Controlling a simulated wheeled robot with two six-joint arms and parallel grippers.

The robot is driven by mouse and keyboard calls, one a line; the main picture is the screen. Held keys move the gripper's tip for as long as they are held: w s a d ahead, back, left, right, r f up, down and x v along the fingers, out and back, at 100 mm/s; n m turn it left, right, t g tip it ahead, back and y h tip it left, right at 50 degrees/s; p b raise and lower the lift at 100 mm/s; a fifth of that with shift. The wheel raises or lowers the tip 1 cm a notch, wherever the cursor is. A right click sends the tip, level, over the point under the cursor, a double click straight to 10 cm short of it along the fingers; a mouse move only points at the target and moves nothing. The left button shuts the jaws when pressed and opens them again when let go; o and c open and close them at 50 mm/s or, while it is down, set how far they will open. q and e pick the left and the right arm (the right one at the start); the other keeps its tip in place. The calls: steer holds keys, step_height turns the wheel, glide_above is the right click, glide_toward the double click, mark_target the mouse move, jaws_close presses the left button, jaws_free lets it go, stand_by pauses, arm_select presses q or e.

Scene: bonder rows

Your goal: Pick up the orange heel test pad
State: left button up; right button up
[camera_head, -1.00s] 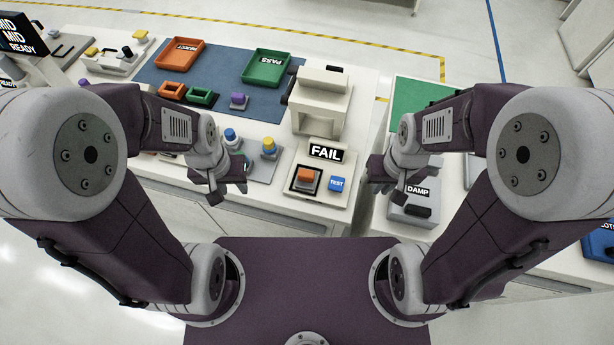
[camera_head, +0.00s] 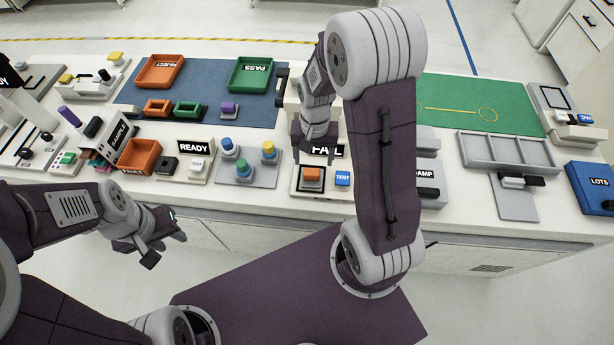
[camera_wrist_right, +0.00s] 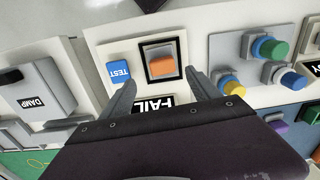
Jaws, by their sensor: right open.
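The orange heel test pad (camera_head: 311,175) sits in a dark-framed square nest on the white tester, beside the blue TEST button (camera_head: 343,178) and below the FAIL display (camera_head: 327,150). In the right wrist view the pad (camera_wrist_right: 162,66) lies ahead, between the lines of my fingers. My right gripper (camera_head: 314,150) is open and empty, above the tester near the FAIL display; its two fingers also show in the right wrist view (camera_wrist_right: 162,88). My left gripper (camera_head: 160,240) hangs in front of the bench at left, apart from everything; its jaw opening is unclear.
Left of the tester stands a grey plate with blue and yellow knobs (camera_head: 245,175), then a READY unit (camera_head: 194,147). Right is the DAMP unit (camera_head: 428,180). Red REJECT (camera_head: 160,72) and green PASS (camera_head: 250,75) trays lie behind on a blue mat.

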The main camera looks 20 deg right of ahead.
mark_target(312, 171)
steer(key=shift+a+f, duration=0.25)
steer(key=shift+f, duration=0.35)
steer(key=shift+a+f, duration=0.2)
steer(key=shift+f, duration=0.4)
steer(key=shift+w+a+f, duration=0.15)
steer(key=shift+a, duration=0.05)
steer(key=f, duration=0.2)
steer(key=d+f, duration=0.1)
steer(key=f, duration=0.1)
steer(key=shift+f+p, duration=0.3)
steer(key=shift+w+f, duration=0.1)
steer(key=shift+f, duration=0.25)
steer(key=c, duration=1.5)
step_height(312, 171, up, 4)
steer(key=shift+r, duration=0.1)
steer(key=s+d+r, duration=0.2)
steer(key=s, duration=0.1)
steer(key=s+d+r, duration=0.2)
steer(key=d, duration=0.1)
steer(key=s+d+r+b, duration=0.1)
steer(key=s+d+r, duration=0.1)
steer(key=s+r, duration=0.1)
steer(key=shift+s+d, duration=0.35)
steer(key=shift+d, duration=0.05)
